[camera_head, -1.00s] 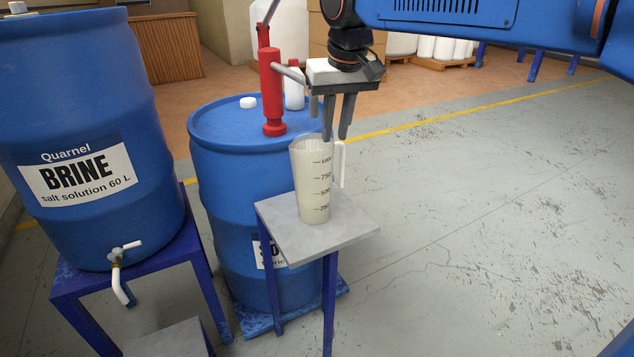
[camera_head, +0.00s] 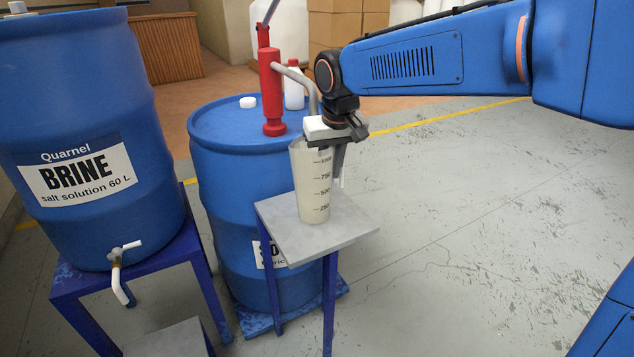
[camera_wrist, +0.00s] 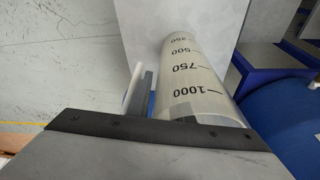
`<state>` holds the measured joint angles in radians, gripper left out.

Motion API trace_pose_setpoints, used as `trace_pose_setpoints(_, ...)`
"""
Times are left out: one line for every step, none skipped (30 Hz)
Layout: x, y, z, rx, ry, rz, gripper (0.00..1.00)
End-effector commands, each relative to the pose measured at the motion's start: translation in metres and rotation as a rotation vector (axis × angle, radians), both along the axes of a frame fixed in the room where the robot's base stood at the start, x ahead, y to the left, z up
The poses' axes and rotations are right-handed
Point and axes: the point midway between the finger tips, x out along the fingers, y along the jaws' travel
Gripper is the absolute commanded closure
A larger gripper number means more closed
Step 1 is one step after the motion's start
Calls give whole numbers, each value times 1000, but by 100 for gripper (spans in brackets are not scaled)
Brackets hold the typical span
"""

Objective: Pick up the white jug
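The white jug (camera_head: 312,190) is a translucent measuring jug with black marks, upright on a small grey-topped stand (camera_head: 350,222). In the wrist view the jug (camera_wrist: 195,75) shows from above, with its white handle (camera_wrist: 134,88) on the left. My gripper (camera_head: 336,166) is low over the jug's rim at the handle side. One finger shows between the jug wall and the handle. A grey shape at the jug's mouth in the wrist view looks like the other finger. The fingers look apart, with the wall between them; contact cannot be told.
A blue drum (camera_head: 235,190) with a red hand pump (camera_head: 272,90) and a white bottle (camera_head: 293,85) stands behind the stand. The pump's spout is close to my wrist. A brine barrel (camera_head: 75,120) with a tap stands at left. The floor at right is clear.

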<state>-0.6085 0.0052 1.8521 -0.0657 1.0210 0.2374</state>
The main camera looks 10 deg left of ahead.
Motion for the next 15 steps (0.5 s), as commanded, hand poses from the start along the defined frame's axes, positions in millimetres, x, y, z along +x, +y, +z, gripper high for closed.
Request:
trace_pose_setpoints(1,0,-4,0,1,0,81)
trace_pose_setpoints(1,0,-6,0,0,0,81)
trace_pose_setpoints(2,1,-7,0,-1,0,81)
trace_pose_setpoints(2,1,-8,0,-1,0,81)
trace_pose_setpoints(2,1,-8,0,-1,0,81)
trace_pose_setpoints(2,1,-8,1,-2,0,81)
trace_pose_setpoints(2,1,-8,1,-2,0,81)
trace_pose_setpoints(2,1,-8,1,-2,0,81)
trace_pose_setpoints(2,1,-8,1,-2,0,81)
trace_pose_setpoints(2,1,-8,0,-1,0,81)
trace_pose_setpoints(2,1,-8,0,-1,0,83)
trace_pose_setpoints(2,1,-8,0,-1,0,93)
trace_pose_setpoints(2,1,-8,0,-1,0,100)
trace_pose_setpoints(2,1,-8,0,-1,0,100)
trace_pose_setpoints(2,1,-8,0,-1,0,100)
